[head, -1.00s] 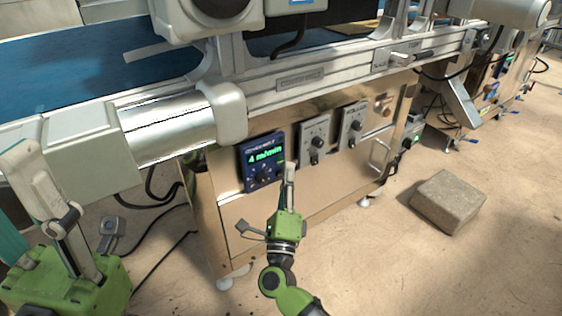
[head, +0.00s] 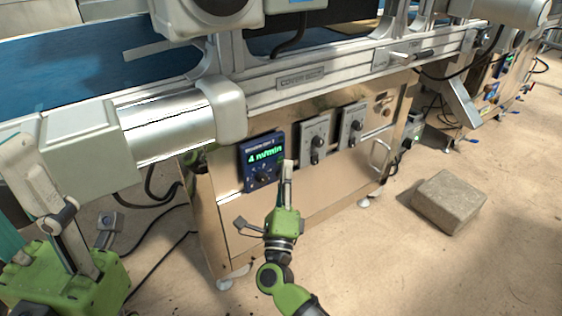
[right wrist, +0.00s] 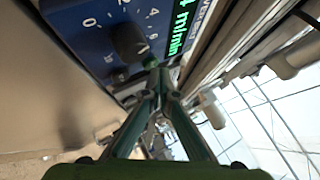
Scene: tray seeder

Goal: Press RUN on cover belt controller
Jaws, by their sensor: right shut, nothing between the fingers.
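The cover belt controller (head: 248,162) is a blue box with a green "4 m/min" display on the metal front panel under the belt. In the right wrist view the controller (right wrist: 75,22) shows a black knob, a number scale and a green button (right wrist: 150,62). My right gripper (head: 288,166) is shut and empty, its fingertips at the controller's lower right edge. In the right wrist view the closed fingertips (right wrist: 158,76) are right at the green button and partly cover it; I cannot tell whether they touch. My left gripper (head: 40,190) is at the lower left, away from the controller.
Two grey controllers (head: 315,140) (head: 352,124) sit to the right on the same panel. A stone block (head: 448,200) lies on the floor at right. The floor in front of the panel is mostly clear.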

